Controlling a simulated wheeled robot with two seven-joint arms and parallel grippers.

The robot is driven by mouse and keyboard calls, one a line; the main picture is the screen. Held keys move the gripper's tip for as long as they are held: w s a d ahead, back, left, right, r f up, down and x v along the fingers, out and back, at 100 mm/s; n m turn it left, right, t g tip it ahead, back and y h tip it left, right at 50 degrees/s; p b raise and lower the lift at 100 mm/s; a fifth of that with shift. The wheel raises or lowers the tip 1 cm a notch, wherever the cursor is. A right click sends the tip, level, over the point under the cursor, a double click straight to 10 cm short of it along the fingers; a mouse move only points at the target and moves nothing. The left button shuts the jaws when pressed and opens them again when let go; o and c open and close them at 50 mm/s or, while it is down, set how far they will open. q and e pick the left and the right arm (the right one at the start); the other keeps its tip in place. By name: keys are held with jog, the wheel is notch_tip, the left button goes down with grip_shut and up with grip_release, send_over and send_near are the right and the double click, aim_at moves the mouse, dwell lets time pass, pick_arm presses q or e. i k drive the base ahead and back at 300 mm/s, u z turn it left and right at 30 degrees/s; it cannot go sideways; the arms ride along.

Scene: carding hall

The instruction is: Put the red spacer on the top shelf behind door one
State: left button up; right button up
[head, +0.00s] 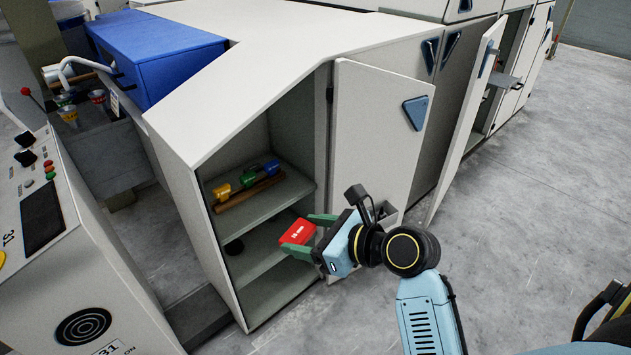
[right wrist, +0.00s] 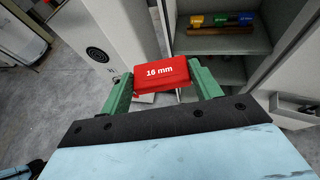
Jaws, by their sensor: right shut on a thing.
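The red spacer (head: 297,232), a small block marked "16 mm" in the right wrist view (right wrist: 162,74), is held between the green fingers of my right gripper (head: 299,234). The gripper is in front of the open cabinet, near its lower bay and apart from the shelves. The upper visible shelf (head: 262,200) holds yellow, green and blue blocks and a brown bar. The cabinet door (head: 375,140), with a blue triangular handle, stands open to the right. I cannot read a door number. My left gripper is not in view.
A lower shelf (head: 250,262) holds a dark round thing. A control panel (head: 85,255) stands at the left. Another door (head: 470,110) is ajar at the right. A blue box (head: 155,55) is behind the cabinet. The grey floor at right is clear.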

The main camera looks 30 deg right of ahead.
aim_at(255, 207)
jog(key=z, duration=0.2)
jog(key=i, duration=1)
